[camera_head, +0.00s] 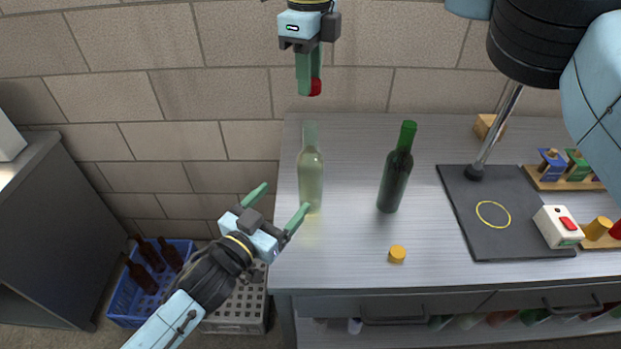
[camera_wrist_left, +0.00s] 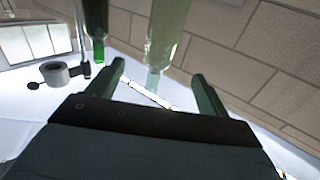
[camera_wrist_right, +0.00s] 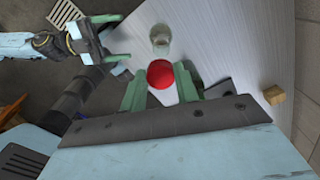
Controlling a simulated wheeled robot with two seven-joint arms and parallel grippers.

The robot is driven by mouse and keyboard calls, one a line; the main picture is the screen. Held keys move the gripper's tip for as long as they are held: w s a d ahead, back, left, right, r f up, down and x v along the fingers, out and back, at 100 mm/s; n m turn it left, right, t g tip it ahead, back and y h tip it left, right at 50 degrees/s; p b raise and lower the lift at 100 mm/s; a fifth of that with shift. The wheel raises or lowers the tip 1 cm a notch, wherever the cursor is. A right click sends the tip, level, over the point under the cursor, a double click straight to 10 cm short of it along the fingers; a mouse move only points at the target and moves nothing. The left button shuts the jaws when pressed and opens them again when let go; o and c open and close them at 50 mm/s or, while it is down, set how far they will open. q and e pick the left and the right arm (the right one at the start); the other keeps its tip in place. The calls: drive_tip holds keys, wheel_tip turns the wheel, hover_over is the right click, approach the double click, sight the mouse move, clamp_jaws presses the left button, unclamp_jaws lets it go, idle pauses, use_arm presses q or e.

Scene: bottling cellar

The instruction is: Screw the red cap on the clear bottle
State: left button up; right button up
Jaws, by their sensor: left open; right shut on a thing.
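The clear bottle (camera_head: 310,176) stands upright near the left edge of the table. It also shows in the left wrist view (camera_wrist_left: 166,35) and from above in the right wrist view (camera_wrist_right: 160,38). My left gripper (camera_head: 282,206) is open, low at the table's left edge, with one fingertip close to the bottle's lower body; I cannot tell whether they touch. My right gripper (camera_head: 310,90) is shut on the red cap (camera_head: 315,88) and holds it in the air above the bottle. The cap also shows between the fingers in the right wrist view (camera_wrist_right: 160,74).
A dark green bottle (camera_head: 396,172) stands right of the clear one, with an orange cap (camera_head: 397,254) in front. A black mat (camera_head: 458,236) with a post and a white box with a red button (camera_head: 558,227) are farther right. A blue crate (camera_head: 128,307) stands on the floor.

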drive_tip(key=shift+w+f, duration=0.1)
use_arm(q)
drive_tip(key=x, duration=1.2)
drive_tip(key=shift+w, duration=0.15)
drive_tip(key=shift+c, duration=0.5)
drive_tip(key=c, duration=1.4)
use_arm(e)
hover_over(309, 123)
drive_tip(key=shift+f, duration=2.45)
drive_tip(key=shift+f, duration=0.9)
drive_tip(key=shift+f, duration=0.5)
